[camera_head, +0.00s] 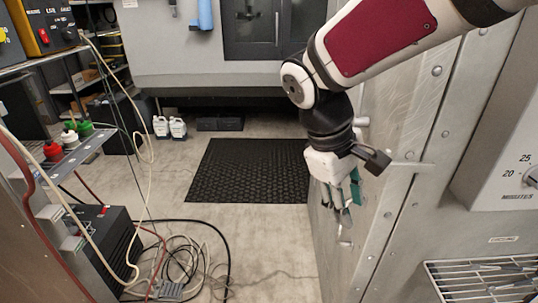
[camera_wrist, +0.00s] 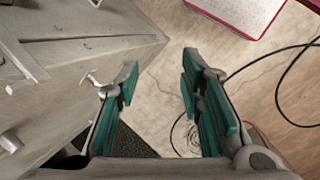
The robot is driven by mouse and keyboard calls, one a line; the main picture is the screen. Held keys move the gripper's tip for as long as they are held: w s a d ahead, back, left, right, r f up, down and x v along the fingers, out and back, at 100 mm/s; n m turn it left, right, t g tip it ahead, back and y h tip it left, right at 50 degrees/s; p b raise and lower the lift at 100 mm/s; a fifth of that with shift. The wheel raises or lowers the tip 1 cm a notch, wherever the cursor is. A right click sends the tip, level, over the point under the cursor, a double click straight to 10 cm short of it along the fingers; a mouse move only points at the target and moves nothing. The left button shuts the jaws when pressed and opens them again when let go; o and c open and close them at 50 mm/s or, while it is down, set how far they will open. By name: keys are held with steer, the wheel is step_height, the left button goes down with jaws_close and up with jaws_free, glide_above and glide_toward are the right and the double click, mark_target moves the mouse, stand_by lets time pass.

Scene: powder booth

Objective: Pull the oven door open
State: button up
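The oven's riveted grey metal front (camera_head: 420,110) fills the right of the head view, and its door panel (camera_head: 350,265) runs down beside my gripper. In the wrist view the grey oven surface (camera_wrist: 60,100) lies along the left side. Small metal fittings stick out from it, one (camera_wrist: 95,80) close to my left finger and another (camera_wrist: 9,141) lower left; I cannot tell which is the door handle. My gripper (camera_head: 343,192) hangs close to the panel. In the wrist view my gripper (camera_wrist: 160,75) has its green-padded fingers apart with nothing between them. The door looks closed.
A control box with a dial (camera_head: 530,176) and a wire rack (camera_head: 490,278) are at the right. A black mat (camera_head: 250,170) lies on the floor. Loose cables (camera_head: 185,265) and a shelf unit (camera_head: 75,160) are at the left. Floor between mat and cables is open.

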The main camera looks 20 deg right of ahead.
steer(key=w+d+f+n+h+b, duration=0.2)
steer(key=w+f+n+h+b, duration=0.5)
steer(key=w+f, duration=0.6)
steer(key=w+d+f+n+h+b, duration=0.1)
steer(key=w+f+n+h+b, duration=0.55)
steer(key=f, duration=0.95)
steer(key=w+d+m+b, duration=0.1)
steer(key=d+b, duration=0.1)
steer(key=d, duration=1.1)
steer(key=shift+w+d+f+g, duration=0.2)
steer(key=shift+w+d+g, duration=0.15)
steer(key=shift+d+g, duration=0.05)
steer(key=shift+h, duration=0.25)
steer(key=shift+c, duration=0.4)
jaws_close()
